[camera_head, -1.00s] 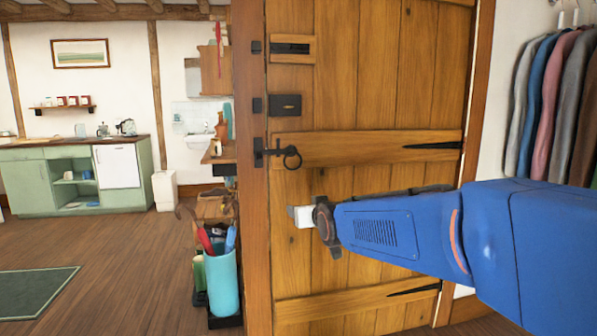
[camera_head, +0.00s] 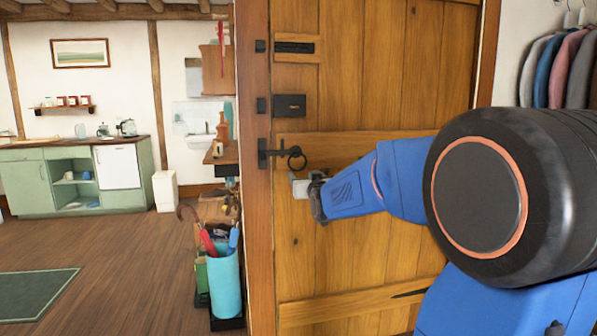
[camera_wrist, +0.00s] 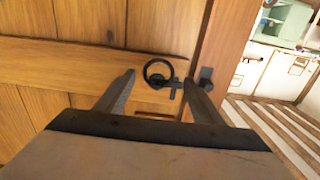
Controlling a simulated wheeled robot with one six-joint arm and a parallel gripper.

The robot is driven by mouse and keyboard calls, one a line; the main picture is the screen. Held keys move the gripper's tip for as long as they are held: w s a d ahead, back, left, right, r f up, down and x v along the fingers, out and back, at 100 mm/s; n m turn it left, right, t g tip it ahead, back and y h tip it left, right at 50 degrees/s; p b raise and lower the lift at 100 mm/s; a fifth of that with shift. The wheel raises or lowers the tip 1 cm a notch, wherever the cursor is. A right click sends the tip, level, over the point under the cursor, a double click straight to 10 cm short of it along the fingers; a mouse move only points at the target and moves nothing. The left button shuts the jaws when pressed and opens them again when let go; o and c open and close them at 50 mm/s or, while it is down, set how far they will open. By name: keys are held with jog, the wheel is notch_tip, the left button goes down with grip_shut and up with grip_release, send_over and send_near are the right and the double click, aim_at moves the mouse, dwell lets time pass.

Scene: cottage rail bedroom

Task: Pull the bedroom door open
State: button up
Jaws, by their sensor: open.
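The bedroom door (camera_head: 360,230) is a plank door with dark iron fittings, and it looks shut against its frame post (camera_head: 257,200). A black ring handle (camera_head: 297,157) hangs from the latch at the door's left edge. My gripper (camera_head: 299,180) is just below the ring in the head view. In the wrist view, the ring (camera_wrist: 158,73) shows between my two open fingers (camera_wrist: 162,82), with the latch bar beside it. My fingers look empty. I cannot tell how far they are from the ring in depth.
A turquoise umbrella bin (camera_head: 224,285) and a small cluttered shelf stand left of the post. Clothes (camera_head: 565,65) hang at the right. A green kitchen unit (camera_head: 75,178) is far left, with open wooden floor (camera_head: 110,240) before it.

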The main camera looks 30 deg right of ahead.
send_near(295, 166)
jog(key=x, duration=0.4)
jog(key=shift+w+d, duration=0.2)
jog(key=shift+w, duration=0.2)
jog(key=c, duration=1.3)
jog(key=shift+a, duration=0.1)
jog(key=shift+w+a+r+m, duration=0.2)
jog(key=shift+a+m, duration=0.25)
jog(key=shift+m, duration=0.65)
jog(key=shift+w+a+r+m, duration=0.15)
jog(key=shift+a+m, duration=0.3)
jog(key=shift+m, duration=0.65)
jog(key=shift+w+a+r+m, duration=0.15)
jog(key=shift+a+m, duration=0.3)
jog(key=shift+m, duration=0.65)
jog(key=shift+r, duration=0.1)
